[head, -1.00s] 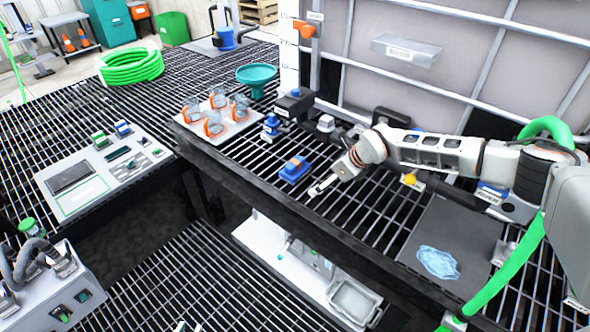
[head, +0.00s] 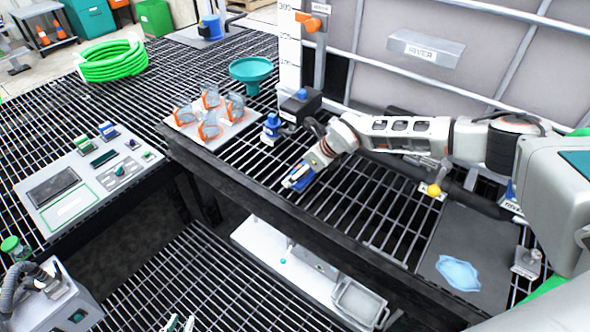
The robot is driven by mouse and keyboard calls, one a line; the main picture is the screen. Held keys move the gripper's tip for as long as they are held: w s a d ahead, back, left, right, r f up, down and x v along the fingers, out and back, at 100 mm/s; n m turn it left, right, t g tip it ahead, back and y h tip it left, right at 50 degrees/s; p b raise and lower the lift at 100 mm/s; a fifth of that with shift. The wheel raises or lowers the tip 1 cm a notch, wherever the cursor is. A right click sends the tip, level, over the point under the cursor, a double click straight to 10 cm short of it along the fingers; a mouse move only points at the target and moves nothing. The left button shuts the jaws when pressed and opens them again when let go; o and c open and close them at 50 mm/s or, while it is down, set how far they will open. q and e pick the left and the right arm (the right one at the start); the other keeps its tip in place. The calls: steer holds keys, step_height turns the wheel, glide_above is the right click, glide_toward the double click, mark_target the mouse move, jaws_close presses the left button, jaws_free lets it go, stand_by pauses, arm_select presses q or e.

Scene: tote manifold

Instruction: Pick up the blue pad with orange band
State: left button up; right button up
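The blue pad (head: 289,184) lies on the dark slatted bench top near its front edge. The orange band is hidden behind the gripper. The fingers look in contact with the pad or just above it; I cannot tell which, nor whether they are closed on it.
A tray (head: 215,140) with several clear, orange-trimmed cups stands left of the pad. A blue-topped fitting (head: 272,131) is close behind. A teal funnel (head: 251,73) stands farther back. A light blue cloth (head: 458,273) lies on a dark mat at right.

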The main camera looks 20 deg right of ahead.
steer(key=shift+f, duration=0.35)
steer(key=shift+d, duration=0.2)
steer(key=shift+s, duration=0.1)
steer(key=shift+c, duration=0.4)
arm_select(q)
steer(key=shift+w+d+r, duration=0.1)
steer(key=shift+w+d, duration=0.1)
steer(key=shift+d, duration=0.05)
arm_select(e)
steer(key=shift+a, duration=0.1)
steer(key=c, duration=1.1)
steer(key=shift+a+r, duration=0.1)
steer(key=shift+r, duration=0.05)
